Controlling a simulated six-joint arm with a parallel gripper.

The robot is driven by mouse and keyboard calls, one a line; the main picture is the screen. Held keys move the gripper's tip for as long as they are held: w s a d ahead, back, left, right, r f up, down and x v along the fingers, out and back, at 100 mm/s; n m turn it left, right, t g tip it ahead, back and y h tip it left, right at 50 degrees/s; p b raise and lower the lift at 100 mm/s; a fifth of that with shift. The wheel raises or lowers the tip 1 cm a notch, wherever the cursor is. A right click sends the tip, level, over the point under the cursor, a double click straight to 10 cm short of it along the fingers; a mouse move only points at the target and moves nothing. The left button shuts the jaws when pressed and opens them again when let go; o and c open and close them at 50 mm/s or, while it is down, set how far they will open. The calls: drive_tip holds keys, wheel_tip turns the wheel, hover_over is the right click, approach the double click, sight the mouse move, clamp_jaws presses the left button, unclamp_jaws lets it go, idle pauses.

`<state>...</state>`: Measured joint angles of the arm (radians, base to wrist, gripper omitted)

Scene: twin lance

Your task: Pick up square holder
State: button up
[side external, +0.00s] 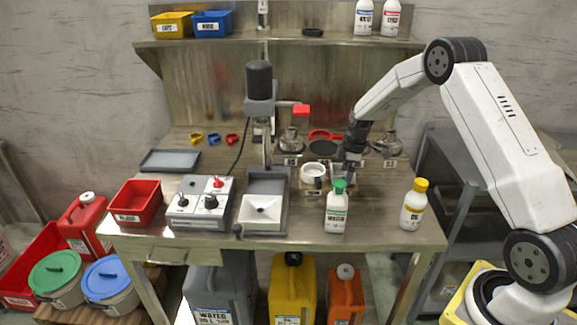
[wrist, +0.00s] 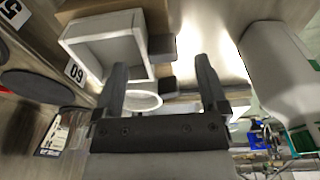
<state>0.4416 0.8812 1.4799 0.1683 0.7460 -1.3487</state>
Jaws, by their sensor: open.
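The white square holder (wrist: 148,42) is an open square frame at the upper left of the wrist view, beside a tag with a number. A white round ring (wrist: 157,102) shows partly between my gripper's fingers, lower in that view. In the side view a small white holder (side external: 306,170) stands left of my gripper; its shape is hard to tell there. My gripper (wrist: 160,72) is open and empty, its fingers apart, and the square holder lies mostly left of them. In the side view my gripper (side external: 349,170) points down over the table, right of the white holder.
A white bottle with a green cap (side external: 337,209) stands in front of my gripper, and a yellow-capped bottle (side external: 413,205) stands right. A press (side external: 265,175) with a white square dish stands left. A dark disc (side external: 322,147) and metal vessels lie behind.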

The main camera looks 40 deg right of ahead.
drive_tip(key=shift+w+a+f, duration=0.1)
drive_tip(key=shift+a+f, duration=0.05)
drive_tip(key=shift+f, duration=1.1)
clamp_jaws()
